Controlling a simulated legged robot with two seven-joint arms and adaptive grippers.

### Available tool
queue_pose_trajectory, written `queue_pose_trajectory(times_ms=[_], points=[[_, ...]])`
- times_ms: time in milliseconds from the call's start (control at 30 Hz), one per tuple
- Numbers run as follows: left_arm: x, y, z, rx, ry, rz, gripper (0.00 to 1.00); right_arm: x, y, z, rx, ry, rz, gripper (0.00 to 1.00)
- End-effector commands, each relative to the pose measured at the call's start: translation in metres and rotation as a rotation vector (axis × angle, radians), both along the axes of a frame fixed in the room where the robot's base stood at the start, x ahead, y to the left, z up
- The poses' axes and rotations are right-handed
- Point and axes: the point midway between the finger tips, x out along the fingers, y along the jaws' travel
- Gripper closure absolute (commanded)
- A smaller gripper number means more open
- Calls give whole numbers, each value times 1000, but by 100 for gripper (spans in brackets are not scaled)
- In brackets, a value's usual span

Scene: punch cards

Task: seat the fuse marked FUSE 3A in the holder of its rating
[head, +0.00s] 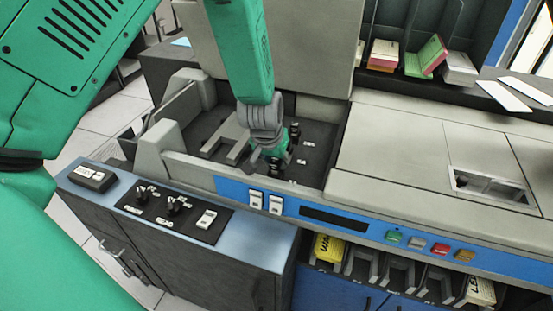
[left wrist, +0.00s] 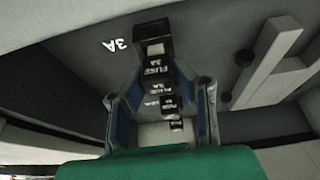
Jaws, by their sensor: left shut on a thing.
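My left gripper (head: 272,163) reaches down into a dark recess in the grey machine. In the left wrist view its two fingers (left wrist: 158,80) are shut on a black fuse marked FUSE 3A (left wrist: 155,65), which has a pale band. A white 3A label (left wrist: 115,45) is on the recess floor beside it. Other small black marked pieces stand in a line behind it, between the fingers; their lettering is hard to read. Whether the fuse sits in a holder cannot be told. In the head view the gripper hides most of this. My right gripper is not in view.
Pale walls surround the recess, and a grey raised bar (left wrist: 270,60) stands beside the row. A blue panel edge (head: 345,215) with switches runs along the front. Card trays (head: 430,55) stand at the back right. Flat grey covers lie to the right.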

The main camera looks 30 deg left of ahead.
Motion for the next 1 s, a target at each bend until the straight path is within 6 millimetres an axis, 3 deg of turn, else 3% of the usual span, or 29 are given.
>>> queue_pose_trajectory(times_ms=[400,433,500,833,1000], points=[[0,1,-3,1,0,1,100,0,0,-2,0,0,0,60],[0,1,-3,1,0,1,74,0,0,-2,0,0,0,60],[0,1,-3,1,0,1,53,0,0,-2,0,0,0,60],[-1,1,-2,1,-1,1,53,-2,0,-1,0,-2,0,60],[-6,-1,16,1,-3,1,53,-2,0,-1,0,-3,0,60]])
